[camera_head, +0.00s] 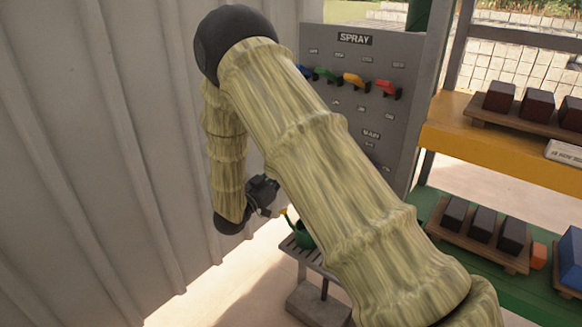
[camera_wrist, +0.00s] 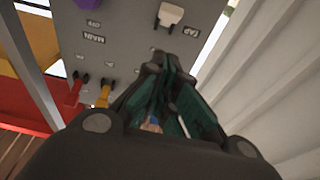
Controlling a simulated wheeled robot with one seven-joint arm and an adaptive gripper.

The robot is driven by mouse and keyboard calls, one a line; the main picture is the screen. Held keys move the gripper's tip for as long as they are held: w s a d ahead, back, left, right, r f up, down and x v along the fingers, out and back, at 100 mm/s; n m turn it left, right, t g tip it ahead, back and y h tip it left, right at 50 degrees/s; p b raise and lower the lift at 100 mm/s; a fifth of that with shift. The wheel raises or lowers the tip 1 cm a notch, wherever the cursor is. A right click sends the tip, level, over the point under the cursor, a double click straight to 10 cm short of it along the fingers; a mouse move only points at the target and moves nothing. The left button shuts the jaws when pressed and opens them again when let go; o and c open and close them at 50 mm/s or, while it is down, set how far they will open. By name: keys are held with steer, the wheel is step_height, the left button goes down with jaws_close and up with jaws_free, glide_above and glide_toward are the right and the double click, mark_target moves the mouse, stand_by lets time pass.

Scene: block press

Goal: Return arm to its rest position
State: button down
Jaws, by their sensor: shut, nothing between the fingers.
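My arm rises from the lower right of the head view, bends at a dark elbow joint and hangs down to the wrist. My gripper (camera_head: 264,193) is a small dark shape at its end, in front of the lower part of the grey SPRAY panel (camera_head: 318,43). In the wrist view my gripper (camera_wrist: 166,68) has its dark teal-lined fingers together, with nothing held. The panel (camera_wrist: 125,32) lies beyond the fingertips, with a white knob (camera_wrist: 170,15), a red lever (camera_wrist: 75,92) and a yellow lever (camera_wrist: 103,96). My upper arm hides part of the panel in the head view.
A grey corrugated wall (camera_head: 100,150) fills the left. A green watering can (camera_head: 302,232) stands on a slatted stand (camera_head: 300,251) below the panel. At right, a yellow shelf (camera_head: 450,140) and a green shelf (camera_head: 432,203) bear trays of dark blocks.

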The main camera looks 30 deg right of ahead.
steer(key=shift+s+a+f, duration=0.15)
steer(key=shift+s+a, duration=0.05)
steer(key=shift+a, duration=0.25)
steer(key=s+a+f+n+y, duration=0.2)
steer(key=s+f+n+y, duration=0.15)
steer(key=f, duration=0.65)
steer(key=s+a+f+n+t+y, duration=0.1)
steer(key=s+f+n+y, duration=0.3)
steer(key=f, duration=0.5)
steer(key=s+a+f+n+y, duration=0.2)
steer(key=s+f+y, duration=0.3)
steer(key=f, duration=0.5)
steer(key=s+a+f+n+g+y, duration=0.1)
steer(key=s+a+f+g+y, duration=0.1)
steer(key=s, duration=0.9)
steer(key=s+a+f+n+g+y, duration=0.1)
steer(key=s+a+f+g, duration=0.3)
steer(key=s, duration=0.7)
steer(key=s+a+f+n+g+y, duration=0.1)
steer(key=s+a+f+g+y, duration=0.1)
steer(key=s, duration=1)
step_height(320, 180, down, 2)
steer(key=shift+a+f+g+y, duration=0.15)
steer(key=shift+a+g+y, duration=0.25)
steer(key=shift+y, duration=0.15)
